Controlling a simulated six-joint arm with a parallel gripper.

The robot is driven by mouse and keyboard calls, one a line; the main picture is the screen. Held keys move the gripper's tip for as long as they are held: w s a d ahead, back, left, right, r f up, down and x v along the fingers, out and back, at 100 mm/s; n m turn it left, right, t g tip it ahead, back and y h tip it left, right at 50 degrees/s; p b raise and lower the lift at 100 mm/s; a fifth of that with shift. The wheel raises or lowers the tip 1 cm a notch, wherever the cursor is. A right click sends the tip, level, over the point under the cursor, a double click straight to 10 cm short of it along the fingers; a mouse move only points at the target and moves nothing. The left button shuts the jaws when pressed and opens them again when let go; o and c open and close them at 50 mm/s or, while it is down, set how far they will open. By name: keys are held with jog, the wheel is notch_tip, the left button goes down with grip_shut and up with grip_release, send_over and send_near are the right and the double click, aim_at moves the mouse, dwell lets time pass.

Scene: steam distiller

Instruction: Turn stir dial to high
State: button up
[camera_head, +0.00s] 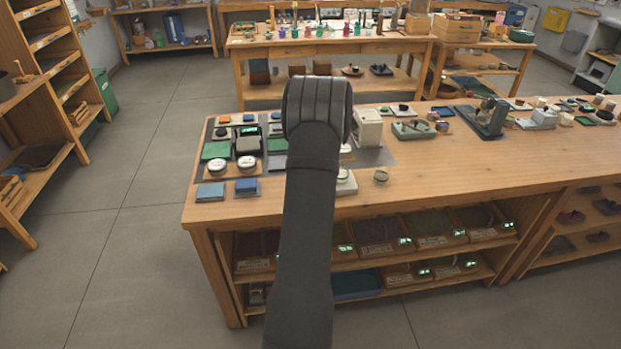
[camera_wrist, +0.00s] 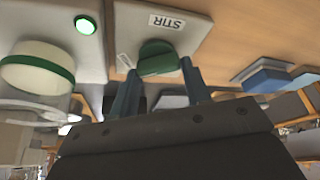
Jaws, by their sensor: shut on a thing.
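The stir dial (camera_wrist: 157,55) is a green round knob on a pale panel in the wrist view. A white label (camera_wrist: 167,22) reading STIR, upside down in this view, is beside it. My gripper (camera_wrist: 159,67) has one blue-grey finger on each side of the dial and is shut on it. A second small tag lies left of the dial, too small to read. The dial's pointer and its setting cannot be made out. In the head view my arm hides the gripper and the dial.
A lit green lamp (camera_wrist: 85,25) and a white round part with a green band (camera_wrist: 38,66) are left of the dial. Blue blocks (camera_wrist: 265,75) are at right. In the head view, boxes and a beige device (camera_head: 367,128) crowd the wooden bench (camera_head: 270,212) around my arm.

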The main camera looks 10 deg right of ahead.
jog(key=o, duration=1)
jog(key=v, duration=1.7)
jog(key=shift+s+r, duration=0.15)
jog(key=x, duration=1.7)
jog(key=shift+f, duration=0.2)
jog(key=shift+r, duration=0.15)
